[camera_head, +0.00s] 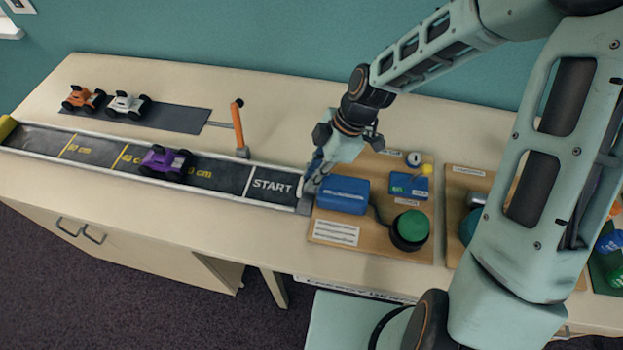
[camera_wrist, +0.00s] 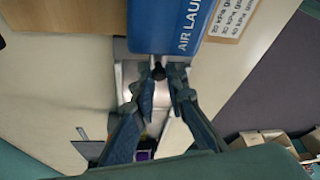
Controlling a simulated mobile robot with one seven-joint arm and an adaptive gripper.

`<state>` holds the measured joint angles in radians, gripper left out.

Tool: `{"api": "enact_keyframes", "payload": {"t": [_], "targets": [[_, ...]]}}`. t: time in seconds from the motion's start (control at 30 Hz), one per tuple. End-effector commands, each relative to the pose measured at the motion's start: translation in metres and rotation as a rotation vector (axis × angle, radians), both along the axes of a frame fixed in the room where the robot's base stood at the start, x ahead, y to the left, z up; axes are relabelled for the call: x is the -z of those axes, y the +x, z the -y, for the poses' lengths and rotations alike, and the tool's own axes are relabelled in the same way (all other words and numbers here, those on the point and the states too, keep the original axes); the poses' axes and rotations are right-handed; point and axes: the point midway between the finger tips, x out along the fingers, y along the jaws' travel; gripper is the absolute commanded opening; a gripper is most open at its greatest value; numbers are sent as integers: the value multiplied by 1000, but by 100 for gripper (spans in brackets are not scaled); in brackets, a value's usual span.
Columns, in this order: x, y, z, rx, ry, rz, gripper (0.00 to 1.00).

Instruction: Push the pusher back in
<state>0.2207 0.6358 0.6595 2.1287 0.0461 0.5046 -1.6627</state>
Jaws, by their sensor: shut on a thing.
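The blue air launcher (camera_head: 343,195) sits on a wooden board at the START end of the track; its lettered side also shows in the wrist view (camera_wrist: 170,22). The pusher, a small dark rod with a rounded end (camera_wrist: 158,71), sticks out of the launcher toward the track. My gripper (camera_head: 311,184) is at the launcher's track-facing end. In the wrist view its two fingers (camera_wrist: 162,76) are on either side of the pusher and shut on it. In the head view the gripper hides the pusher. The purple car (camera_head: 165,162) stands on the track, away from START.
The track (camera_head: 222,178) runs left from the launcher. An orange post (camera_head: 238,128) stands behind it. An orange car (camera_head: 83,98) and a white car (camera_head: 127,104) stand on a dark strip. A green button (camera_head: 411,226) is right of the launcher, wired to it.

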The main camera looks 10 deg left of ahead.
Motion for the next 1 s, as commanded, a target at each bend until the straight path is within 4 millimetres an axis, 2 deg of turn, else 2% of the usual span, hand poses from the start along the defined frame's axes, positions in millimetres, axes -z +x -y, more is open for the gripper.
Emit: {"api": "enact_keyframes", "payload": {"t": [0.37, 0.4, 0.53, 1.0], "targets": [[0, 2, 4, 1, -6, -1, 0], [0, 2, 4, 1, -6, -1, 16], [0, 2, 3, 0, -5, -1, 30], [0, 1, 2, -1, -4, -1, 31]]}}
